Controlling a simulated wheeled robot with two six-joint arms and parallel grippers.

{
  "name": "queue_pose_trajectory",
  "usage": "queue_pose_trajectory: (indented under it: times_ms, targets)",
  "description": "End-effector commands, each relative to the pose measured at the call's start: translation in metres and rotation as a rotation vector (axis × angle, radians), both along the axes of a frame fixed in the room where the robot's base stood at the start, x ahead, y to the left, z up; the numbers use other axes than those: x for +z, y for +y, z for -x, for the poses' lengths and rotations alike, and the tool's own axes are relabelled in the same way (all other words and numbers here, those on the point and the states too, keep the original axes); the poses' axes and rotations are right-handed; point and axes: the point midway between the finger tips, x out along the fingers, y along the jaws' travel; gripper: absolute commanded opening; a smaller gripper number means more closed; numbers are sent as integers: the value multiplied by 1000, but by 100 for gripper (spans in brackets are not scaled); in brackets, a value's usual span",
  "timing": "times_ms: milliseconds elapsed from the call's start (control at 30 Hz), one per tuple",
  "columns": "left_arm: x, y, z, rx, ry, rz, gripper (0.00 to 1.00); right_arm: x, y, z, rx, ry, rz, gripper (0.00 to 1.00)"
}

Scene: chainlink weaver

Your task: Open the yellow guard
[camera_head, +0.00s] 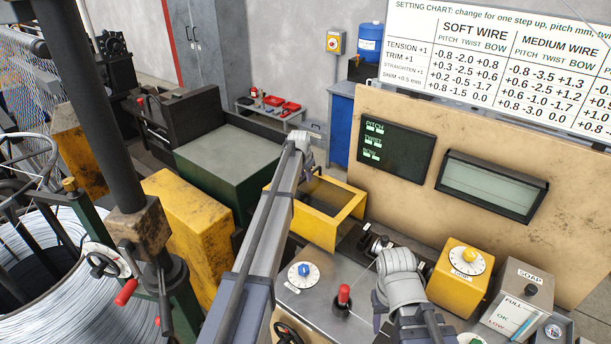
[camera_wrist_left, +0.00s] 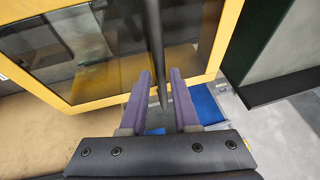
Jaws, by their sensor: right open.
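The yellow guard (camera_head: 346,219) is a box-like yellow frame with dark see-through panels on the metal bench in the head view. In the left wrist view, its yellow frame and glazed panel (camera_wrist_left: 88,55) fill the upper left. A dark upright bar (camera_wrist_left: 156,45) passes between the purple fingers of my left gripper (camera_wrist_left: 161,78). My right gripper (camera_head: 380,312) is open low over the bench, partly hidden.
A yellow dial box (camera_head: 462,277), a soap box (camera_head: 518,298), a white dial with a blue knob (camera_head: 303,272) and a red-topped lever (camera_head: 343,298) stand on the bench. A green-sided block (camera_head: 228,165) is left of the guard. A panel with screens (camera_head: 460,215) rises behind.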

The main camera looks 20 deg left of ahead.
Motion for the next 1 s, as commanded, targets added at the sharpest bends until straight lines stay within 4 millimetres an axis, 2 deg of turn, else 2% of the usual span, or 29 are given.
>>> queue_pose_trajectory:
  times_ms: [33, 133, 567, 1000]
  targets:
    - [0, 0, 0, 0, 0, 0, 36, 0, 0, 0, 0, 0, 0, 50]
    - [0, 0, 0, 0, -1, 0, 47, 0, 0, 0, 0, 0, 0, 50]
    - [7, 0, 3, 0, -1, 0, 47, 7, 0, 0, 0, 0, 0, 50]
    - [58, -2, 25, 0, -1, 0, 47, 58, 0, 0, 4, 2, 1, 50]
